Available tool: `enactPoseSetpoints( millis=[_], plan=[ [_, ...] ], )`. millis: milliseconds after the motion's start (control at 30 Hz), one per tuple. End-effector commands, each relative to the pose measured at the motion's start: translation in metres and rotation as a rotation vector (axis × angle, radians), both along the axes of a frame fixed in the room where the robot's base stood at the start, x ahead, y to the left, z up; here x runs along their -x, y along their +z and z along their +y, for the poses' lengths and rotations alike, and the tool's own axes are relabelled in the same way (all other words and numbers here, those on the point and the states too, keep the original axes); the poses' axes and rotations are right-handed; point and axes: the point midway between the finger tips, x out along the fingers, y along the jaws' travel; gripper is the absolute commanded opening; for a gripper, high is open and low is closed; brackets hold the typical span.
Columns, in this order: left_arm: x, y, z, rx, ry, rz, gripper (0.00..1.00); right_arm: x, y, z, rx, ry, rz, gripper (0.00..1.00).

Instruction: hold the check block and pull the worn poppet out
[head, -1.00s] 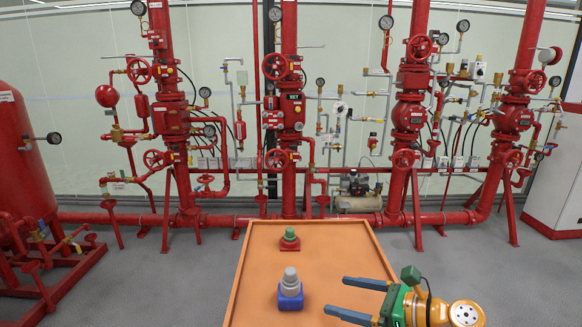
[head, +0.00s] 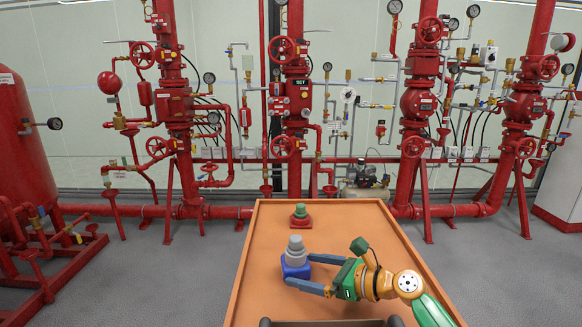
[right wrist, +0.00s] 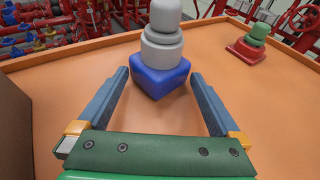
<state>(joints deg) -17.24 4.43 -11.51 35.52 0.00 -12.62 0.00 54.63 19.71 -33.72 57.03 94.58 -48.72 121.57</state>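A blue block (head: 295,267) with a stepped grey piece (head: 296,246) standing upright in its top sits on the orange table. A smaller red block (head: 300,220) with a green piece (head: 300,209) on top stands farther back. Which is the check block I cannot tell by label. My right gripper (head: 302,271) is open, its fingertips at either side of the blue block. In the right wrist view the blue block (right wrist: 160,80) lies between and slightly beyond the fingertips, with no clear grip on it. My left gripper is not in view.
The orange table (head: 350,235) has a raised rim and is mostly bare around the blocks. Red pipes and valves (head: 290,100) stand behind it. A dark brown surface (right wrist: 15,115) fills the left edge of the right wrist view.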

Motion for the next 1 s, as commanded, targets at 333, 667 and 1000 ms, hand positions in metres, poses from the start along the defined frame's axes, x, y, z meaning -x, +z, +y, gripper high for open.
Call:
enactPoseSetpoints(
  millis=[333, 667, 1000],
  plan=[
    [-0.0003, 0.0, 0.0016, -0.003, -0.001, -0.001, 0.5, -0.0002, -0.0007, 0.0004, 0.001, 0.0, 0.001, 0.7],
    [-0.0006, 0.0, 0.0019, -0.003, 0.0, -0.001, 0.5, -0.0002, -0.0003, 0.0004, 0.0, 0.0, 0.0, 0.0],
    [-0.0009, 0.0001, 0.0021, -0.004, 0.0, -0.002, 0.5, -0.0002, -0.0003, 0.0003, 0.0, 0.0, 0.0, 0.3]
  ],
)
